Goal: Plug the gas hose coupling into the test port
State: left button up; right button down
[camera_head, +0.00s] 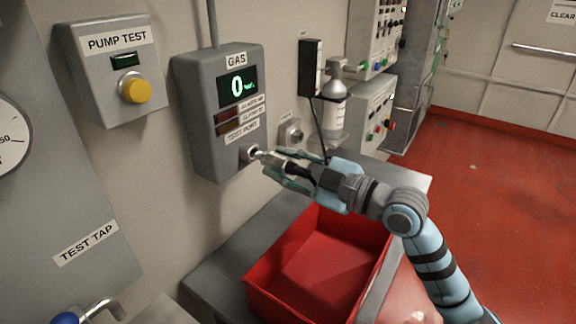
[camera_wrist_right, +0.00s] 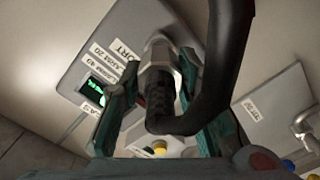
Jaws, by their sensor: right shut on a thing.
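The grey gas detector box (camera_head: 225,110) hangs on the wall with a green "0" display. Its round test port (camera_head: 250,153) is at the lower right of the front, below the TEST PORT label. My right gripper (camera_head: 270,162) is shut on the metal hose coupling (camera_wrist_right: 159,57), just in front of the port. The coupling's tip is in line with the port and seems to meet it; I cannot tell how deep it sits. In the wrist view the black hose (camera_wrist_right: 222,75) bends back from the coupling between the fingers. My left gripper is not in view.
A red open bin (camera_head: 325,265) stands on a grey bench below my right arm. A pump test box (camera_head: 115,70) with a yellow button is to the left. A grey-white cylinder (camera_head: 333,110) and a black holder (camera_head: 312,68) are on the wall to the right.

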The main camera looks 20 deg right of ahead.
aim_at(308, 174)
jog(key=shift+x, duration=1.4)
jog(key=c, duration=1.1)
grip_release()
jog(key=v, duration=0.7)
jog(key=shift+d, duration=0.15)
jog(key=shift+s, duration=0.35)
jog(key=shift+w, duration=0.15)
